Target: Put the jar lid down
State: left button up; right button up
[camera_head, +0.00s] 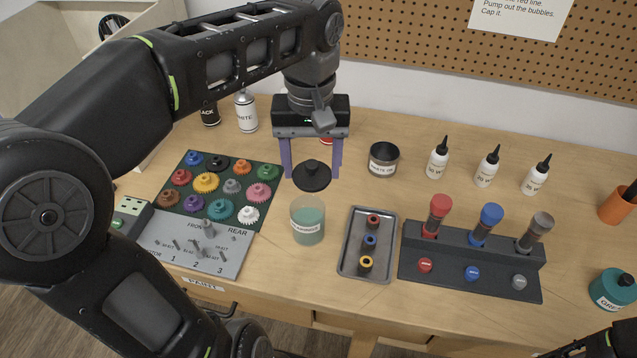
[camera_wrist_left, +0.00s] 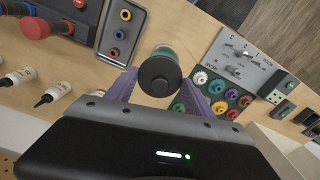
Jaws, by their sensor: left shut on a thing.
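My left gripper (camera_head: 311,174) is shut on the black jar lid (camera_head: 311,178), a round disc with a knob. The lid is held above the table, just behind and above the labelled jar with teal contents (camera_head: 308,224) in the head view. The left wrist view shows the lid (camera_wrist_left: 159,77) between the purple fingers of my left gripper (camera_wrist_left: 160,84). There it covers much of the jar (camera_wrist_left: 166,51). The jar stands upright and the lid looks apart from it. My right gripper is out of view.
A grey tray with several ringed parts (camera_head: 349,269) lies right of the jar. A dark rack (camera_head: 472,262) holds red, blue and grey-topped tools. Coloured gears on a green mat (camera_head: 170,214) and a grey switch panel (camera_head: 218,262) lie left. An open grey cup (camera_head: 384,159) stands behind.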

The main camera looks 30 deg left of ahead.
aim_at(328, 167)
pick_arm(q)
jog(key=shift+m, duration=0.4)
jog(key=w+f, duration=0.1)
jog(key=w+d+f+b, duration=0.1)
jog(key=f, duration=0.1)
jog(key=shift+w+d+f+b, duration=0.25)
jog(key=shift+w+b, duration=0.05)
jog(key=shift+w, duration=0.1)
jog(key=w+a+f+n+b, duration=0.1)
jog(key=w+a+f, duration=0.3)
jog(key=w+a, duration=0.2)
jog(key=w, duration=0.2)
jog(key=shift+w+a, duration=0.3)
jog(key=shift+w, duration=0.1)
jog(key=shift+f, duration=3.15)
notch_tip(328, 167, down, 3)
jog(key=shift+s+f, duration=0.1)
jog(key=shift+f, duration=0.25)
